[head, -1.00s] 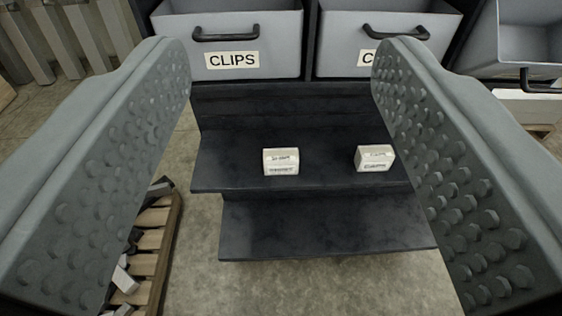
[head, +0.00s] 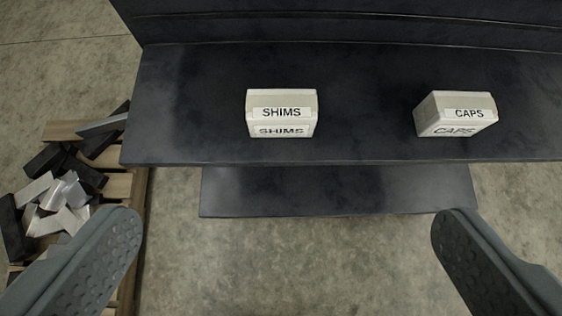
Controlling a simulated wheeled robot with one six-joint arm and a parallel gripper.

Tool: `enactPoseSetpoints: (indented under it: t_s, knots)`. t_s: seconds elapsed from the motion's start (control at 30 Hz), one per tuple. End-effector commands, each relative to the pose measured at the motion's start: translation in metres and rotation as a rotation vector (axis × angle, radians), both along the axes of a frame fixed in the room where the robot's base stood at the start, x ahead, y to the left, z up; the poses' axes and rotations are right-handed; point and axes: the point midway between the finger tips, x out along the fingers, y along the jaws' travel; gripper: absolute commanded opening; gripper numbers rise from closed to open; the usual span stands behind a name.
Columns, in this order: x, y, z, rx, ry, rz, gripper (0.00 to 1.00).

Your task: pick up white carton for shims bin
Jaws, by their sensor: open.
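A small white carton marked SHIMS (head: 281,114) stands on the dark upper shelf (head: 365,75), left of centre. A second white carton marked CAPS (head: 456,114) stands on the same shelf to the right, apart from it and turned slightly. My gripper (head: 288,225) is open and empty, its two padded fingers at the lower left and lower right of the view. The fingertips are wide apart and lie below both cartons in the picture, touching neither. No bin shows in the current view.
A lower dark step (head: 335,192) juts out beneath the shelf. A wooden pallet (head: 115,185) heaped with black and silver metal offcuts (head: 62,195) lies on the floor at left. Bare concrete floor (head: 290,270) shows in front.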

Motion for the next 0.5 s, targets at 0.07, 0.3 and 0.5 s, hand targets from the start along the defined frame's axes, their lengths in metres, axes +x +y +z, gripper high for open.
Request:
enactPoseSetpoints:
  t_s: [0.07,0.3,0.5]
  knots:
    - [0.01,0.0,-0.026,0.0,0.063,0.002,1.0]
    - [0.03,-0.001,-0.1,0.002,0.246,0.01,1.0]
    - [0.038,-0.002,-0.149,0.003,0.367,0.016,1.0]
